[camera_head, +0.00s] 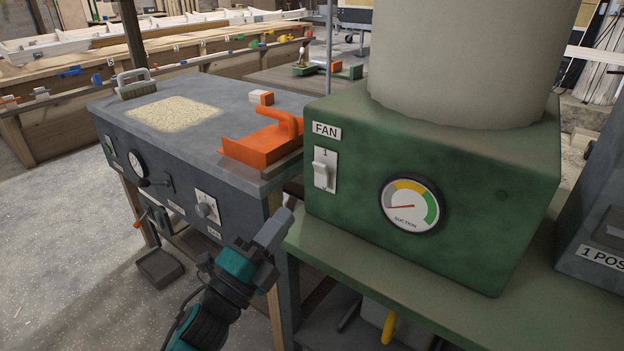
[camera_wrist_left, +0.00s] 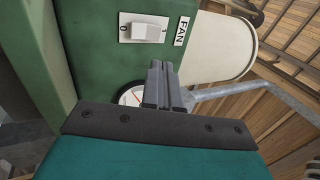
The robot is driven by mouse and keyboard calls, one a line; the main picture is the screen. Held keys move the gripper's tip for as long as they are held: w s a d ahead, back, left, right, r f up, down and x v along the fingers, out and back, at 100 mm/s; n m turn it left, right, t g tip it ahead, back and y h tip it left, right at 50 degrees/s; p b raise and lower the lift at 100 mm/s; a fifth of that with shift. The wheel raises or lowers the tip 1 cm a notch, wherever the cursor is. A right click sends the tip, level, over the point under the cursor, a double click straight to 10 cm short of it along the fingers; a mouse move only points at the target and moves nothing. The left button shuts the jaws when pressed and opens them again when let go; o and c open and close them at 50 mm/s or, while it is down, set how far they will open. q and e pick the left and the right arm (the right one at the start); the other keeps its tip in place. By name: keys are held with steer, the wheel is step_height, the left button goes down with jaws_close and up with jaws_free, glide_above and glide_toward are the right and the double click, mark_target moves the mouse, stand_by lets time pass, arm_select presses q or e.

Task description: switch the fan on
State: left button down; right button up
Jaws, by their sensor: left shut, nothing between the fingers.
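The fan switch (camera_head: 322,170) is a white rocker on a white plate on the front of a green housing (camera_head: 460,165), below a FAN label (camera_head: 327,131). A 1 is marked at its top. The switch also shows at the top of the left wrist view (camera_wrist_left: 146,32), with 0 and 1 at its ends; I cannot tell which end is pressed. The suction gauge (camera_head: 411,204) has its needle toward the left, outside the coloured bands. My left gripper (camera_head: 279,222) is shut and empty, below and left of the switch, apart from it. Its fingers show shut in the left wrist view (camera_wrist_left: 164,82).
A grey bench unit (camera_head: 150,185) on the left carries an orange tool (camera_head: 262,145), a brush (camera_head: 134,84) and pale granules. A green table (camera_head: 400,278) supports the housing. A dark box (camera_head: 592,240) stands at right. Space before the switch is clear.

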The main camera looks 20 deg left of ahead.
mark_target(322, 167)
arm_select(q)
steer(key=x, duration=1)
steer(key=shift+r+p, duration=0.25)
steer(key=shift+p, duration=0.25)
steer(key=p, duration=0.2)
steer(key=shift+w+d+r+g+p, duration=0.1)
steer(key=shift+w+r+g+p, duration=0.1)
steer(key=shift+r+g+p, duration=0.2)
steer(key=shift+f+b, duration=0.35)
steer(key=shift+f, duration=0.05)
